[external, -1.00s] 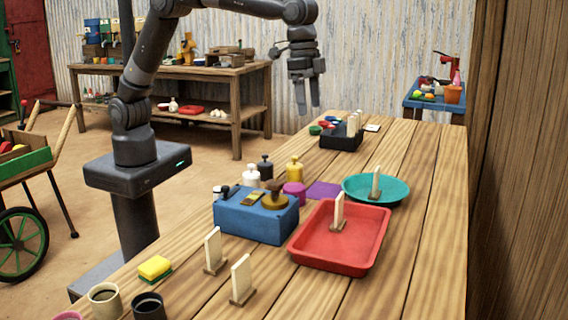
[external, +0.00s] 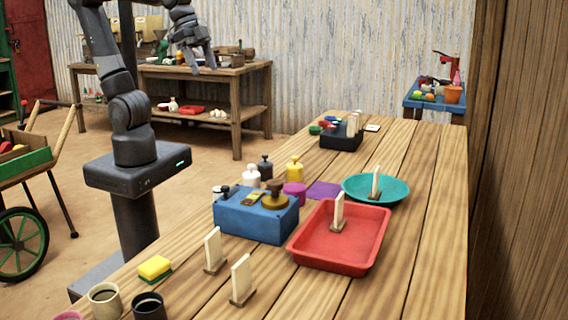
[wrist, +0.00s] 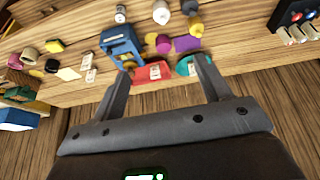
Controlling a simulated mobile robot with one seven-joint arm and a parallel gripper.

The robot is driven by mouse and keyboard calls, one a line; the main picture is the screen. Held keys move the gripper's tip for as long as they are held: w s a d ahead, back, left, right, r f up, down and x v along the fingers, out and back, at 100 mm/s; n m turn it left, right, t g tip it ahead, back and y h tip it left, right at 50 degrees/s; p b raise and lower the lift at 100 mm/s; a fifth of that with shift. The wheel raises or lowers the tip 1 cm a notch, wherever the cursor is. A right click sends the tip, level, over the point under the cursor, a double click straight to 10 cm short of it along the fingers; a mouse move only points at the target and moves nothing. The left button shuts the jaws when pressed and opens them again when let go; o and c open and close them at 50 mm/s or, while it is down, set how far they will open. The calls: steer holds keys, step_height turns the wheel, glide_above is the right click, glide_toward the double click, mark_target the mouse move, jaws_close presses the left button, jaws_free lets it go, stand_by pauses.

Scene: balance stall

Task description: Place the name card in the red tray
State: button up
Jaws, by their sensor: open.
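Several pale upright cards on small brown bases are in view. One card (external: 339,211) stands inside the red tray (external: 374,262), near its back left part. Another card (external: 376,182) stands in the teal dish (external: 400,195). Two more cards, one (external: 213,248) behind the other (external: 241,277), stand on the table at front left. I cannot tell which is the name card. My gripper (external: 203,69) is open and empty, high up and far left of the tray. The wrist view shows the red tray (wrist: 142,78) between the open fingers, at a distance.
A blue box scale (external: 256,222) stands left of the tray. Bottles, a purple mat (external: 323,190), a yellow sponge (external: 155,268) and mugs (external: 104,300) are around it. A black caddy (external: 341,141) holding cards stands at the back. The table's right side is clear.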

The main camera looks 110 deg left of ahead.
steer(key=s+f, duration=0.4)
steer(key=s, duration=0.3)
steer(key=shift+s+a+f+t, duration=0.35)
steer(key=shift+s+t, duration=0.05)
